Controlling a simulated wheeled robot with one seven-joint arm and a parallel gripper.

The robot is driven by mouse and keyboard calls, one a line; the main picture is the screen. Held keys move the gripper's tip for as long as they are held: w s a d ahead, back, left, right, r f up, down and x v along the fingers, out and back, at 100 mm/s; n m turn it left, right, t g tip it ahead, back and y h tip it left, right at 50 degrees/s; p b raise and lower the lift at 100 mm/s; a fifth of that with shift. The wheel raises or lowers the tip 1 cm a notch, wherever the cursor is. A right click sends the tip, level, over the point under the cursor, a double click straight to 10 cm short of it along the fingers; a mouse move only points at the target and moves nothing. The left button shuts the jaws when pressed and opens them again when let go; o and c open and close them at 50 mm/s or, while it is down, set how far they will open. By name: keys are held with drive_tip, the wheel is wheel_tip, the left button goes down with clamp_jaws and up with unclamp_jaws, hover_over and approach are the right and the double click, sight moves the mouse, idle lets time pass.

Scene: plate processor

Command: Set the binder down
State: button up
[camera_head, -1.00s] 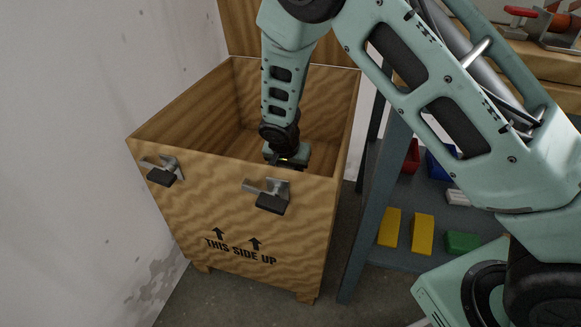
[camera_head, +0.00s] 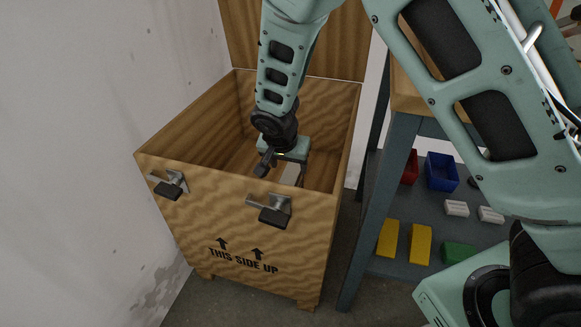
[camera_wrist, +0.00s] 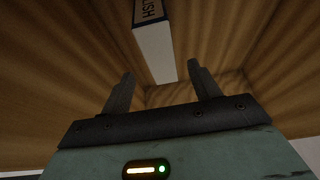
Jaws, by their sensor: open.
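The binder (camera_wrist: 155,45) shows in the wrist view as a white block with a dark blue lettered label, inside the wooden crate. Its near end lies in line with the gap between my fingers, and it looks apart from both. My gripper (camera_head: 281,168) is inside the open crate (camera_head: 240,225), behind its front wall. The wrist view shows my gripper (camera_wrist: 160,82) open, with two dark fingers spread and nothing clamped. A pale patch beside the fingers in the head view may be part of the binder. The crate's front wall hides the rest.
The crate's raised lid (camera_head: 330,45) stands behind it. Two metal latches (camera_head: 270,208) stick out from its front. A blue-grey shelf (camera_head: 365,215) with coloured bins and yellow blocks (camera_head: 420,243) stands close on the right. A white wall is on the left.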

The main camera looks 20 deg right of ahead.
drive_tip(key=shift+v, duration=1.4)
drive_tip(key=shift+p, duration=0.3)
